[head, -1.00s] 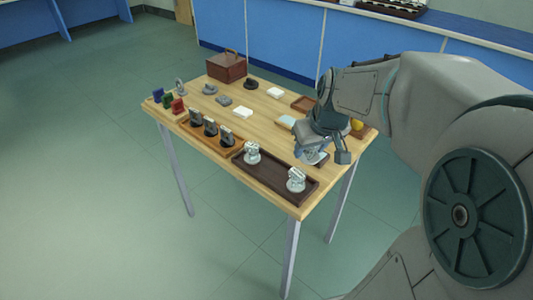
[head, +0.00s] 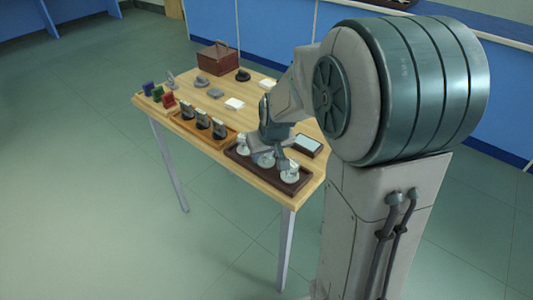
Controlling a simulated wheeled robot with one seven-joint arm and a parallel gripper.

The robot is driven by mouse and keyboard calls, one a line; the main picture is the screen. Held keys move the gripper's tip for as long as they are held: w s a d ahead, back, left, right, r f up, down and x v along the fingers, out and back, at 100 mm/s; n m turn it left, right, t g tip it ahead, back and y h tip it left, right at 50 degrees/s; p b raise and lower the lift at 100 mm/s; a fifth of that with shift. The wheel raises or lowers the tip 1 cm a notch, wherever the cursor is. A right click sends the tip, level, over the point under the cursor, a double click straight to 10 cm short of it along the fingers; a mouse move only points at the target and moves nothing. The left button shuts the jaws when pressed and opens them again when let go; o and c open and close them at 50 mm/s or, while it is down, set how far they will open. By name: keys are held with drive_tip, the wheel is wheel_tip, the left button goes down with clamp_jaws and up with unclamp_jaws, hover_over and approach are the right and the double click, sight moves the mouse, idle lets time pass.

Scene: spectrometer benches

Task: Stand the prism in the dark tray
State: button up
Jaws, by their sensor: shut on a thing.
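The dark tray (head: 257,174) lies along the near right edge of the wooden table. Two pale prisms on round bases stand in it, one at the left end (head: 241,145) and one at the right end (head: 290,172). My gripper (head: 265,153) points down over the middle of the tray, shut on a third pale prism (head: 265,161). The held prism is between the other two. My gripper hides its upper part, and I cannot tell whether its base touches the tray floor.
An orange-brown tray (head: 200,137) with several dark-based pieces adjoins on the left. Red, green and blue pieces (head: 158,94) stand at the left corner. A brown box (head: 217,60) stands at the back. A framed pale plate (head: 306,144) lies right of my gripper.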

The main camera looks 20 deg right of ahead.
drive_tip(key=shift+r, duration=0.1)
drive_tip(key=shift+f, duration=0.2)
drive_tip(key=o, duration=0.7)
drive_tip(key=shift+r, duration=0.15)
drive_tip(key=shift+s+r, duration=0.1)
drive_tip(key=shift+r, duration=0.2)
drive_tip(key=p+v, duration=0.2)
drive_tip(key=v, duration=0.9)
drive_tip(key=s+f, duration=0.1)
drive_tip(key=s, duration=0.4)
drive_tip(key=s+f+g, duration=0.1)
drive_tip(key=s, duration=0.5)
drive_tip(key=s+f+m+g, duration=0.1)
drive_tip(key=s, duration=0.4)
drive_tip(key=shift+s+a+f, duration=0.15)
drive_tip(key=shift+s+f, duration=0.1)
drive_tip(key=shift+f, duration=0.1)
